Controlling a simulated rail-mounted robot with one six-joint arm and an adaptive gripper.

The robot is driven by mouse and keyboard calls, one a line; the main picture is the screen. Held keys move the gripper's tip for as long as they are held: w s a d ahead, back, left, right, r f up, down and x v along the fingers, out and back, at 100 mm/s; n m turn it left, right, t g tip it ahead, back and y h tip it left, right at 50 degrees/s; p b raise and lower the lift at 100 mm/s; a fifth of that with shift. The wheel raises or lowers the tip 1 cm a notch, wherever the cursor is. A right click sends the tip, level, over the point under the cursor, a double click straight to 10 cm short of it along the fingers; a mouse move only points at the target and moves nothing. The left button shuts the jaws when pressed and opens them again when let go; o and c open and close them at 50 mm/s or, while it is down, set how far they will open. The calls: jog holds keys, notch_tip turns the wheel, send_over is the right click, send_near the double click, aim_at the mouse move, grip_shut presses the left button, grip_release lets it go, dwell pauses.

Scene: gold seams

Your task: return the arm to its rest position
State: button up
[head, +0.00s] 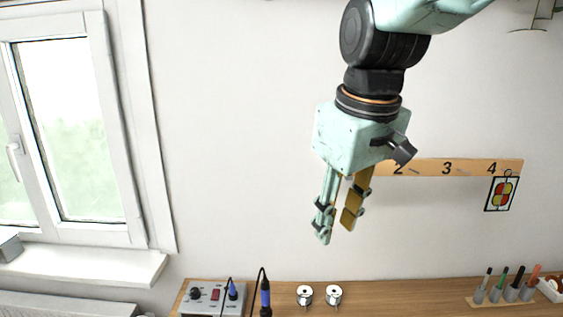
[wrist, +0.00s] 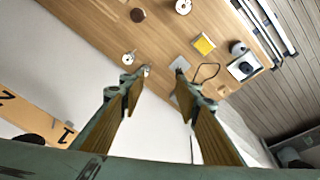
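My gripper (head: 337,226) hangs in front of the pale wall in the head view, fingers pointing down and slightly left, above the back of the wooden bench (head: 400,292). In the wrist view my gripper (wrist: 161,70) shows its two fingers apart with a clear gap. Nothing is held between them. The upper part of my arm leaves the head view at the top.
A hook rail (head: 446,168) with a coloured card (head: 501,194) under number 4 is on the wall. A control box (head: 205,296), two silver round pieces (head: 305,295) and a tool holder (head: 503,297) stand on the bench. The wrist view shows a yellow square (wrist: 204,44).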

jog(key=s+d+f+m, duration=0.1)
jog(key=s+d+m, duration=0.2)
jog(key=s, duration=0.8)
jog(key=s+d+f+m+t, duration=0.1)
jog(key=s+d+m, duration=0.2)
jog(key=s+d, duration=0.4)
jog(key=s, duration=0.5)
jog(key=shift+s+d+f+m+h, duration=0.15)
jog(key=shift+d+m+h, duration=0.15)
